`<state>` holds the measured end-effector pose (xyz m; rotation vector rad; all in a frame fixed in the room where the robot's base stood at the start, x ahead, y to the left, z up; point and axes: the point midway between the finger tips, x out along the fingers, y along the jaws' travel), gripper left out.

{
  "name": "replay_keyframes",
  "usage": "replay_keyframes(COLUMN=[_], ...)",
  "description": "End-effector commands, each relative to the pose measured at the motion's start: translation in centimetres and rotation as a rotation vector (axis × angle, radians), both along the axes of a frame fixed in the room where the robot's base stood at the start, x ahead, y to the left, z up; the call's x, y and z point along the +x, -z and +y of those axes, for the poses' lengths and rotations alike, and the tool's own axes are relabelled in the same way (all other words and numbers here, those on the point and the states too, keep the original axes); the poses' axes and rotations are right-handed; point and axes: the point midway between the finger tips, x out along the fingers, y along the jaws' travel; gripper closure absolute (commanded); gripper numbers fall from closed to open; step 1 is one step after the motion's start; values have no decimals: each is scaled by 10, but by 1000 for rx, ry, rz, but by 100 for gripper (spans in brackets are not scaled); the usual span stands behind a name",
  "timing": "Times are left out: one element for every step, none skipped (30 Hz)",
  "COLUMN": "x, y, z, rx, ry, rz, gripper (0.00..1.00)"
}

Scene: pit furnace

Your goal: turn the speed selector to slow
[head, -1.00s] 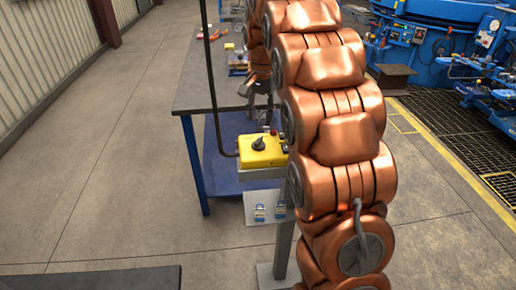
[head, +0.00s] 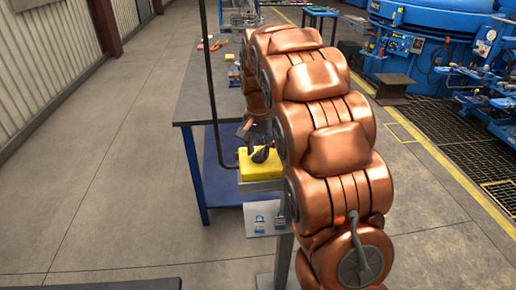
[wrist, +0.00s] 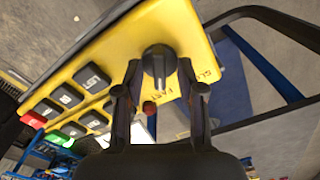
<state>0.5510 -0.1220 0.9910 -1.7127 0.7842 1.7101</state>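The speed selector is a black knob (wrist: 157,62) on a yellow control box (wrist: 205,45). In the wrist view its ridge runs toward the FAST lettering, with SLOW lettering to the right. My gripper (wrist: 160,72) is open, with one finger on each side of the knob; gaps show beside it and I cannot tell any contact. In the head view my gripper (head: 260,154) is just over the yellow box (head: 250,173), and the knob is mostly hidden behind it.
Several black, green and red buttons (wrist: 73,129) sit on the same box. A small red part (wrist: 149,107) is near the knob. A dark pipe (head: 209,80) rises left of the box, beside the workbench (head: 190,95). Floor at left is clear.

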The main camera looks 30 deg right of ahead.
Motion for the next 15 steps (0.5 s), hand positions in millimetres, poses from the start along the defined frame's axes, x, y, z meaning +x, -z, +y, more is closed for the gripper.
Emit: replay_keyframes(x=[0, 0, 0, 0, 0, 0, 0, 0, 0, 0, 0, 0, 0, 0, 0], y=[1, 2, 2, 2, 2, 2, 2, 2, 2, 2, 2, 2, 2, 2, 2], z=[0, 0, 0, 0, 0, 0, 0, 0, 0, 0, 0, 0, 0, 0, 0], rx=[1, 1, 1, 1, 1, 1, 1, 1, 1, 1, 1, 1, 1, 1, 1], ry=[0, 0, 0, 0, 0, 0, 0, 0, 0, 0, 0, 0, 0, 0, 0], rz=[1, 1, 1, 1, 1, 1, 1, 1, 1, 1, 1, 1, 1, 1, 1], gripper=[61, 61, 61, 61, 61, 61, 61, 61, 62, 66, 69, 73, 76, 79, 83])
